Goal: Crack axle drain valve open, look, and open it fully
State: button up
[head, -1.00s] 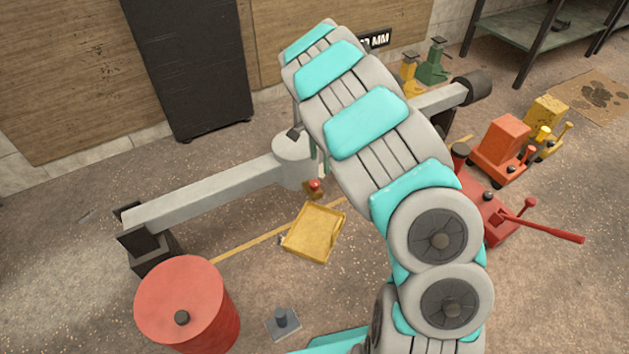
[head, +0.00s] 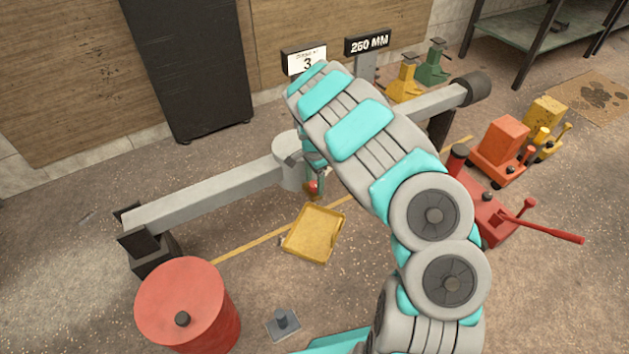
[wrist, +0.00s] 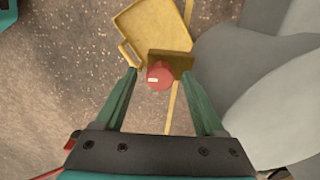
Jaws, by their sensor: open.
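The axle (head: 215,194) is a long grey beam with a round housing in the middle, held off the floor on stands. The drain valve is a red knob (wrist: 160,76) with a pale mark, in front of a brass-coloured block (wrist: 170,62); the knob also shows in the head view (head: 312,187), low by the housing. My gripper (wrist: 161,84) is open, its green fingers on either side of the knob in the wrist view. I see a gap on both sides. I cannot tell how deep the knob sits between them. A yellow tray (head: 292,248) lies on the floor below.
A red drum (head: 190,300) stands front left. A red floor jack (head: 495,222) and orange and yellow units (head: 502,148) stand to the right. Signs reading 3 (head: 305,62) and 250 MM (head: 367,43) stand behind the axle. Floor around the tray is mostly clear.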

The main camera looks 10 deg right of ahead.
grip_shut()
dwell(0.6)
